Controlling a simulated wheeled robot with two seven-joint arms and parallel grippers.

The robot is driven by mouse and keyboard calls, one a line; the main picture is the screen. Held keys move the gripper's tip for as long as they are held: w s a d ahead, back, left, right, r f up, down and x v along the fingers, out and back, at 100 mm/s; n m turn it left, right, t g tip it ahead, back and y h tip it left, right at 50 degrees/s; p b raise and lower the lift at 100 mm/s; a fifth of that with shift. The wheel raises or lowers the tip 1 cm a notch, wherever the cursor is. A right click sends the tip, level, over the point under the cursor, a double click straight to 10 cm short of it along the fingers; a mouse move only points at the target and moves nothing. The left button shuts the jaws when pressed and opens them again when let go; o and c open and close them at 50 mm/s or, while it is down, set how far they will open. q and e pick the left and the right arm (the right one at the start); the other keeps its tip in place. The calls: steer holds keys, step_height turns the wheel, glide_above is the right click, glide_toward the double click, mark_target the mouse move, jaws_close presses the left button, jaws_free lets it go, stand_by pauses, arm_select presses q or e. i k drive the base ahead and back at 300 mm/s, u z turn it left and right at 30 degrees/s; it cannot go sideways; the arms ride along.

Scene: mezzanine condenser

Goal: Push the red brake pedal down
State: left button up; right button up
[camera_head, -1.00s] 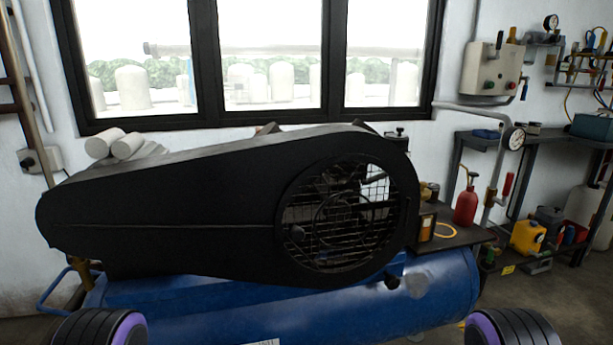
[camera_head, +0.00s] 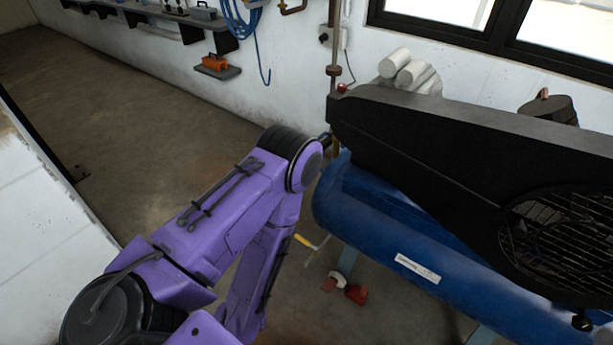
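A small red part (camera_head: 356,294), apparently the brake pedal, is low near the floor below the front side of the blue tank (camera_head: 395,240). A second red bit and a pale piece sit just left of it; I cannot tell its tilt. My purple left arm rises from the lower left, bends beside the tank's left end, and its forearm runs down, left of the red part and apart from it in the picture. My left gripper is not visible. My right arm and gripper are out of view.
The black belt guard (camera_head: 430,150) covers the top of the tank. A yellow-handled object (camera_head: 303,241) is near the tank's left end. A wall shelf (camera_head: 190,22) and blue hose (camera_head: 240,30) are at the back. Floor at left is open, beside a white panel (camera_head: 40,240).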

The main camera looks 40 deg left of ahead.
mark_target(329, 284)
steer(key=u, duration=1.4)
steer(key=i, duration=0.65)
steer(key=u, duration=0.25)
